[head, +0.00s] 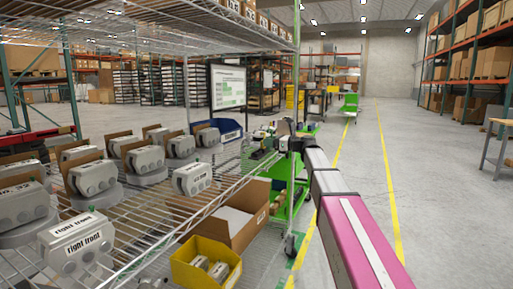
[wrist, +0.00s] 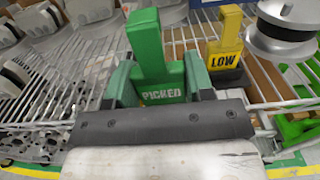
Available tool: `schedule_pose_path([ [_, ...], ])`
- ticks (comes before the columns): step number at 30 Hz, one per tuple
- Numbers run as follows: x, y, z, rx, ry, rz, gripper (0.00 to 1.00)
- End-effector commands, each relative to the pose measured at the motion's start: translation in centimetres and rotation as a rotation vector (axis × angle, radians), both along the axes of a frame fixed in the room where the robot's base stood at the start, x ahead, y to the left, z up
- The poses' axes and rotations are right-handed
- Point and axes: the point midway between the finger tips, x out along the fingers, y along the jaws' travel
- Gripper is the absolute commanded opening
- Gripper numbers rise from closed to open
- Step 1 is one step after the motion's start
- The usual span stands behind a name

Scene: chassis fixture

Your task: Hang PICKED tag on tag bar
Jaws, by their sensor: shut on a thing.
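The green PICKED tag (wrist: 155,68) stands upright in the middle of the wrist view, its white lettering facing me. My gripper (wrist: 158,84) is shut on it, with a finger at each side of the tag. A yellow LOW tag (wrist: 225,48) is to the right of the PICKED tag, a little apart, near the wire shelf edge. In the head view my gripper (head: 270,140) is small, at the far end of my arm by the shelf's front corner. I cannot make out the tag bar clearly in either view.
A wire shelf (head: 165,215) carries several grey labelled parts (head: 85,240) in the head view. A monitor (head: 228,87) stands behind. The aisle on the right is clear.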

Motion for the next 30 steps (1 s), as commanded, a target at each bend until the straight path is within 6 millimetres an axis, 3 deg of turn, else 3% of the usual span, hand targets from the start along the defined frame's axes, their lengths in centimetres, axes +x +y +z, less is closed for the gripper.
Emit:
schedule_pose_path([
  [4, -0.4, -1.1, 0.0, 0.000, 0.000, -0.001, 0.31],
  [16, -0.7, -1.8, -0.6, -0.001, 0.001, -0.001, 0.31],
  [20, -1.5, -4.1, -2.8, -0.004, 0.005, -0.002, 0.31],
  [30, -5.5, -12.3, -10.3, -0.003, 0.005, -0.002, 0.31],
])
